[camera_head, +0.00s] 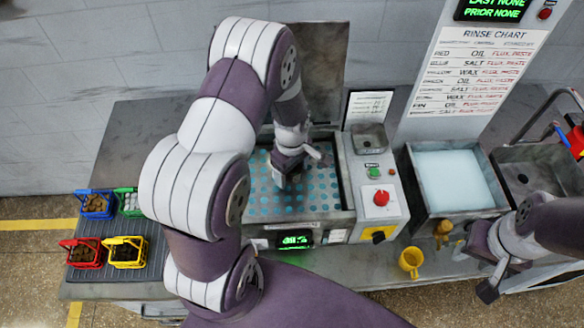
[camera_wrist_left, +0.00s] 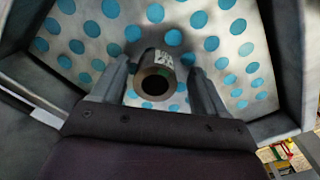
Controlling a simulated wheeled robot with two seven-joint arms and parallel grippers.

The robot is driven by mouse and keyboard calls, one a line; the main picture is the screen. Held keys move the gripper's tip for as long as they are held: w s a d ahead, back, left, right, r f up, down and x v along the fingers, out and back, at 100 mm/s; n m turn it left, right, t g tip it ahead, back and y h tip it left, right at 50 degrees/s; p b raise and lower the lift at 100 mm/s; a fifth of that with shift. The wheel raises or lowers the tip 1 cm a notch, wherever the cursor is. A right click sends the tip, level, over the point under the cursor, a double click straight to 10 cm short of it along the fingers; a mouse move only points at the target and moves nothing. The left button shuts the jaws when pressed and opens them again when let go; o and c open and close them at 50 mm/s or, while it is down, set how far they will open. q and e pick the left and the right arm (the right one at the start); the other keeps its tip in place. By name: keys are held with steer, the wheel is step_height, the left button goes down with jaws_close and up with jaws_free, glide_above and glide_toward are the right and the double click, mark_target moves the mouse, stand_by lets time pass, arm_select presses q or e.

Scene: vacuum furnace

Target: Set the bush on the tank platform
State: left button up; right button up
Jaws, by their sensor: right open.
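My left gripper (camera_wrist_left: 160,68) has one finger on each side of the bush, with visible gaps. In the head view, my left gripper (camera_head: 290,165) is low over the platform (camera_head: 318,195) inside the tank, and the bush cannot be made out. My right gripper (camera_head: 485,268) is open and empty at the right, by the bench's front edge.
The tank's raised walls (camera_head: 350,172) surround the platform. A control box (camera_head: 385,195) with a red knob stands right of it, then a water-filled basin (camera_head: 450,180) and a sink (camera_head: 540,170). A yellow mug (camera_head: 411,262) stands in front. Small coloured baskets (camera_head: 96,204) are at the left.

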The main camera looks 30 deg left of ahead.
arm_select(q)
steer(key=shift+s, duration=0.1)
steer(key=shift+r, duration=0.3)
step_height(320, 180, up, 11)
steer(key=b, duration=0.3)
steer(key=s+d+m+t, duration=0.1)
steer(key=s+d+m, duration=0.4)
steer(key=s+m, duration=0.4)
steer(key=m, duration=0.5)
steer(key=shift+f+m, duration=0.25)
steer(key=shift+m, duration=0.15)
steer(key=shift+s+d, duration=0.1)
